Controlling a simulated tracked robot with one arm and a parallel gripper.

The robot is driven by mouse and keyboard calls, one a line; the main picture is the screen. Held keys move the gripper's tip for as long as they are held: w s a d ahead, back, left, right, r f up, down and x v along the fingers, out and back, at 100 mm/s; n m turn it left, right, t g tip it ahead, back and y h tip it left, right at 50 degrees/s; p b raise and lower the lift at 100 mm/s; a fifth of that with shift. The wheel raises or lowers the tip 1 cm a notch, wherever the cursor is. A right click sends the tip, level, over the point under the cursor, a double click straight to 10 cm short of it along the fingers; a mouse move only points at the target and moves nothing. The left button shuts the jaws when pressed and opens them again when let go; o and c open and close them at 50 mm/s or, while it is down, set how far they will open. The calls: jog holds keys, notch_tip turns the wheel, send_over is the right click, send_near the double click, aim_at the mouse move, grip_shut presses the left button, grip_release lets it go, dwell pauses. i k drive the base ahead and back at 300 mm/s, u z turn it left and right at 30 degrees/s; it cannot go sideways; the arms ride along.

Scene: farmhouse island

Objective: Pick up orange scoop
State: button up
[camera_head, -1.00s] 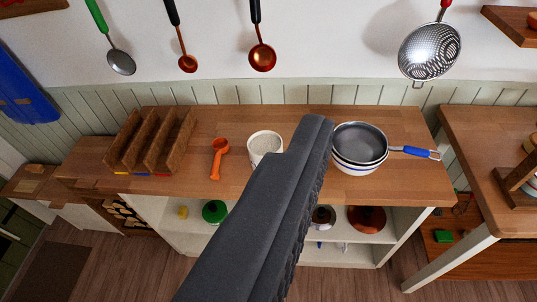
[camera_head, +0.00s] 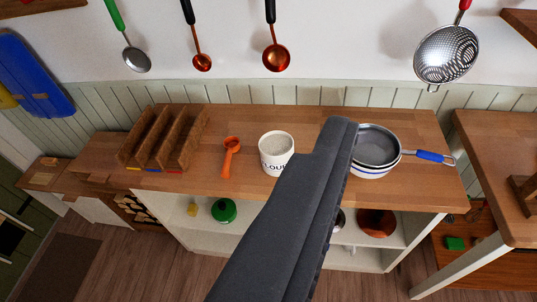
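The orange scoop (camera_head: 230,157) lies on the wooden counter (camera_head: 215,188), between the wooden divided rack and the white flour pot. Its round end points to the back and its handle toward the front edge. My gripper (camera_head: 340,128) shows as one long dark grey shape rising from the bottom to the right of the flour pot. It is apart from the scoop, to its right. I cannot make out two separate fingers or anything held.
The flour pot (camera_head: 276,153) stands just right of the scoop. The divided rack (camera_head: 163,138) is to its left. Ladles and a colander (camera_head: 446,54) hang above. The counter in front of the scoop is clear.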

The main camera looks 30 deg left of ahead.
aim_at(232, 144)
jog(key=u, duration=0.2)
jog(key=i, duration=0.7)
jog(key=u, duration=0.7)
jog(key=i, duration=0.45)
jog(key=u, duration=0.2)
